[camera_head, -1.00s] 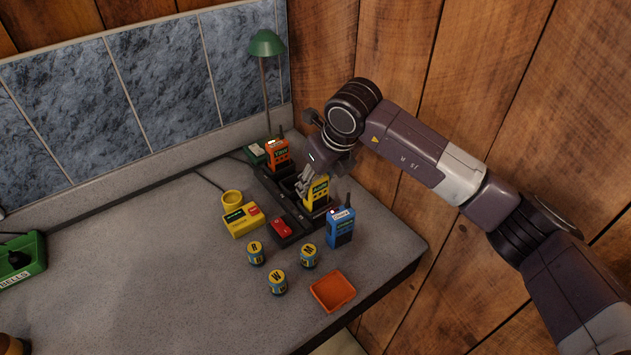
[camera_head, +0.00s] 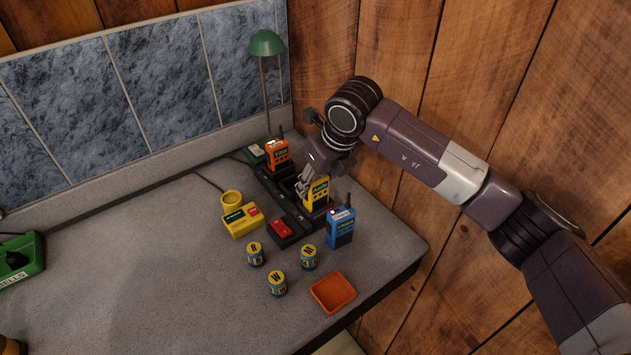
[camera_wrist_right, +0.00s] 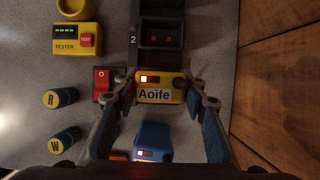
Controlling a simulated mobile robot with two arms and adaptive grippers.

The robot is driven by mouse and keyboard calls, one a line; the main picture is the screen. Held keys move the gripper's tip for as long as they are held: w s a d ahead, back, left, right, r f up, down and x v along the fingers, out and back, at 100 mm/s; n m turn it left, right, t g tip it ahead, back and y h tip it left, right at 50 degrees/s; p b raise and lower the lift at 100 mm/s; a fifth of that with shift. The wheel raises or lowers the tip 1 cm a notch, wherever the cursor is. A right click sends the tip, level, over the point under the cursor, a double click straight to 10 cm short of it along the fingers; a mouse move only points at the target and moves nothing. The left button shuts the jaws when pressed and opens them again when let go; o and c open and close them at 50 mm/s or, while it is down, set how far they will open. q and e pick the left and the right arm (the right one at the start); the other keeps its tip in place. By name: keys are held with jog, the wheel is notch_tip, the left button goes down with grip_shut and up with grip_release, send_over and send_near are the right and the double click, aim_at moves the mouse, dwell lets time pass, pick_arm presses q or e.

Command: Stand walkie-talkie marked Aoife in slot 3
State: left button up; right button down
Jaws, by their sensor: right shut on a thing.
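The yellow walkie-talkie (camera_head: 318,194), with a label reading Aoife in the right wrist view (camera_wrist_right: 154,94), is upright at the near end of the black charging rack (camera_head: 285,203). My right gripper (camera_head: 304,184) is shut on it, with one finger on each side in the wrist view (camera_wrist_right: 161,103). The yellow body hides the slot under it, so I cannot tell whether it is fully seated. The slot beside it, marked 2 (camera_wrist_right: 160,36), looks empty. An orange walkie-talkie (camera_head: 278,154) stands in the rack's far end. My left gripper is not in view.
A blue walkie-talkie (camera_head: 341,228) stands close to the rack's near end. A red switch (camera_head: 282,229), a yellow tester (camera_head: 241,220), several small lettered cylinders (camera_head: 277,284) and an orange tray (camera_head: 333,292) are nearby.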

aim_at(318, 179)
jog(key=shift+f+b, duration=0.5)
jog(key=c, duration=1.5)
grip_release()
jog(key=shift+r, duration=0.1)
jog(key=shift+p+v, duration=0.95)
jog(key=shift+v, duration=1.1)
jog(key=a+p+v, duration=0.1)
jog(key=p+v, duration=0.1)
jog(key=v, duration=0.5)
jog(key=shift+s+r, duration=0.2)
jog(key=shift+s, duration=0.05)
